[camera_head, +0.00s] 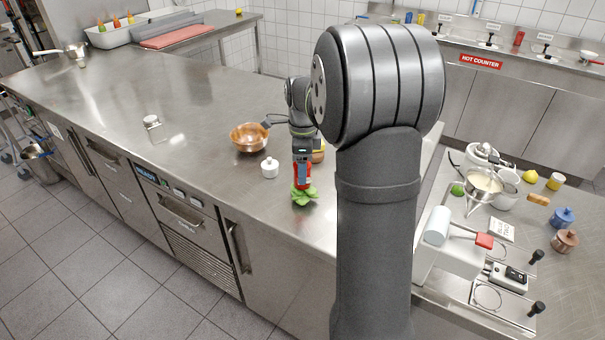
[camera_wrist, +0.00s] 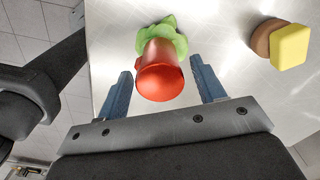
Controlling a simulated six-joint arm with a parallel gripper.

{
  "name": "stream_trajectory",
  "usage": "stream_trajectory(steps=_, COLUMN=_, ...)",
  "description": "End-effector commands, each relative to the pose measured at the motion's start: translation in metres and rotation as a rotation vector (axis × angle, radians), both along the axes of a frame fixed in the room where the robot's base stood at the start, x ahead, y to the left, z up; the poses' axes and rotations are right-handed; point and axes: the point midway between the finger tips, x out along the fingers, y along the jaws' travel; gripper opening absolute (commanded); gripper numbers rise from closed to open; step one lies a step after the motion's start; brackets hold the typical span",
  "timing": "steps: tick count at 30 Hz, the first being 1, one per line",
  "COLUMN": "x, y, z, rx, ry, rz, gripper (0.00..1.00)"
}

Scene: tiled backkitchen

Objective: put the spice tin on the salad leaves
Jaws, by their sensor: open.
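The red spice tin (camera_wrist: 160,82) stands on the green salad leaves (camera_wrist: 172,30) in the wrist view, with leaves showing past its far end. In the head view the tin (camera_head: 303,184) is partly hidden by my gripper, and the leaves (camera_head: 303,197) spread out under it on the steel counter. My gripper (camera_wrist: 160,73) is open, with one blue-grey finger on each side of the tin. Gaps show between the fingers and the tin in the wrist view. In the head view my gripper (camera_head: 302,174) points down over the tin.
A white lidded pot (camera_head: 269,168) and a copper bowl (camera_head: 249,138) stand close by, left of the leaves. A yellow and brown object (camera_wrist: 287,45) is to the right in the wrist view. The steel counter (camera_head: 195,155) has free room farther left.

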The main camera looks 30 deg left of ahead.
Motion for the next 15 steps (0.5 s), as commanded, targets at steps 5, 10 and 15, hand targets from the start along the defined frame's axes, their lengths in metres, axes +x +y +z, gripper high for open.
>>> stream_trajectory(steps=5, x=0.001, y=0.001, z=0.042, rx=0.003, ry=-0.004, rz=0.0, gripper=0.63)
stream_trajectory(steps=10, x=0.001, y=0.0, z=0.072, rx=0.002, ry=-0.002, rz=0.0, gripper=0.63)
stream_trajectory(steps=15, x=0.0, y=0.0, z=0.086, rx=0.0, ry=0.0, rz=0.0, gripper=0.63)
